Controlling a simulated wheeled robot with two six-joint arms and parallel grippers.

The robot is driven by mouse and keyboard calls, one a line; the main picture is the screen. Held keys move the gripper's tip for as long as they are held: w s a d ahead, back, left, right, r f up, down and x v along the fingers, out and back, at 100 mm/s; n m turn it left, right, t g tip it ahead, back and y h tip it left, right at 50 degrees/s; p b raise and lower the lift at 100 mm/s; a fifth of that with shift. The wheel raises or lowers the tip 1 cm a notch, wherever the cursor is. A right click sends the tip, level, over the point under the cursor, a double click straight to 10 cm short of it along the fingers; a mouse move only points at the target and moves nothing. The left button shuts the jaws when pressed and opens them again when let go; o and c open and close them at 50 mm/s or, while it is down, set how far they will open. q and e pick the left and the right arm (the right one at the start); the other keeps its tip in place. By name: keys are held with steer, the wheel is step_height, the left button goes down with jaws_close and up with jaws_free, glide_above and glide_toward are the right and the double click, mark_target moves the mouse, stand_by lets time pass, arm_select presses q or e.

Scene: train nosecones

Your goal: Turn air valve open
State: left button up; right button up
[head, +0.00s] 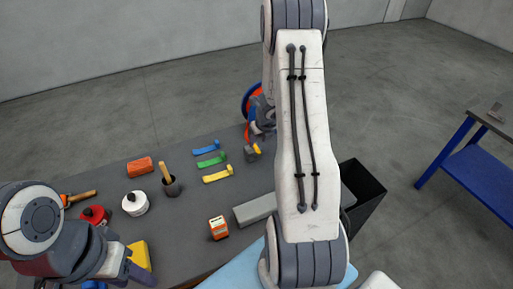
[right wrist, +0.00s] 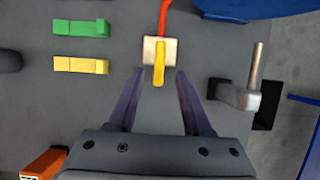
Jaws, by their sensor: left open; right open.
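The air valve shows in the right wrist view as a pale square block with a yellow lever (right wrist: 160,65) and a red hose leaving its far side. The lever points back toward my right gripper (right wrist: 158,74), which is open. Its two fingers are spread to either side of the lever's near end, with gaps on both sides; I cannot tell the height between them. In the head view the valve (head: 252,153) is small beside my right arm, which hides much around it. My left gripper (head: 132,269) is at the lower left, open, by a yellow block (head: 140,255).
Green (right wrist: 82,28) and yellow (right wrist: 82,65) pieces lie left of the valve. A metal fixture with an upright bar (right wrist: 243,93) stands to its right.

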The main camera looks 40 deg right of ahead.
mark_target(256, 146)
steer(key=shift+b+x, duration=0.5)
steer(key=shift+x, duration=1.45)
jaws_close()
